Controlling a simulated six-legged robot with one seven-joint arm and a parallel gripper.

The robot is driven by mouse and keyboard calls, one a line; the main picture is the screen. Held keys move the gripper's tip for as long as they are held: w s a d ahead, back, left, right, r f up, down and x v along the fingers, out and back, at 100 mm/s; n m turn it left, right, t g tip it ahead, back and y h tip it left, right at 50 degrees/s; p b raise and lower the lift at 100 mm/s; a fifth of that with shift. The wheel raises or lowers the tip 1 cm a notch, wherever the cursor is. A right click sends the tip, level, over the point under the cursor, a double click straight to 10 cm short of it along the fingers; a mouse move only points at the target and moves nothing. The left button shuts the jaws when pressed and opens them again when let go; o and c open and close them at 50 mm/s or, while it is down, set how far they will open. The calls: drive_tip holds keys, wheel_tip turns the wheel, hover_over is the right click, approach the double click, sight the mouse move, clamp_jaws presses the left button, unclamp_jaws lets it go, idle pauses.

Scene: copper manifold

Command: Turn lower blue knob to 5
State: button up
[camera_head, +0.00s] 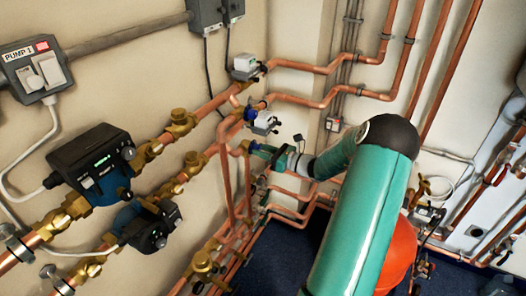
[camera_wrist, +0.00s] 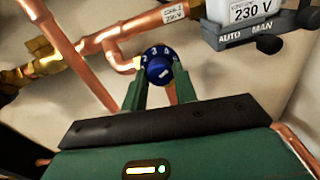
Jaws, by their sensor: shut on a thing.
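The lower blue knob (camera_wrist: 159,68) sits at the end of a copper pipe in the wrist view. It has small white numbers around its rim and a white mark on its face; the setting is too small to read surely. My gripper (camera_wrist: 159,82) is shut on it, one green finger on each side. In the head view my gripper (camera_head: 256,148) reaches left to the pipes at the wall, and the knob between its fingers cannot be made out. Another blue part (camera_head: 254,109) shows just above it on the pipes.
A white and grey actuator box (camera_wrist: 245,18) marked 230 V, AUTO and MAN, is close above right of the knob. Copper pipes (camera_wrist: 75,60) run close on the left. Black pumps (camera_head: 95,165) stand on pipes at the left. Dark blue floor (camera_head: 275,250) lies below.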

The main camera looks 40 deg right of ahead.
drive_tip(key=m, duration=0.3)
drive_tip(key=shift+m, duration=0.4)
idle(0.3)
drive_tip(key=o, duration=1)
drive_tip(key=shift+c, duration=0.2)
drive_tip(key=shift+s, duration=0.1)
drive_tip(key=v, duration=1.3)
drive_tip(key=shift+s, duration=0.35)
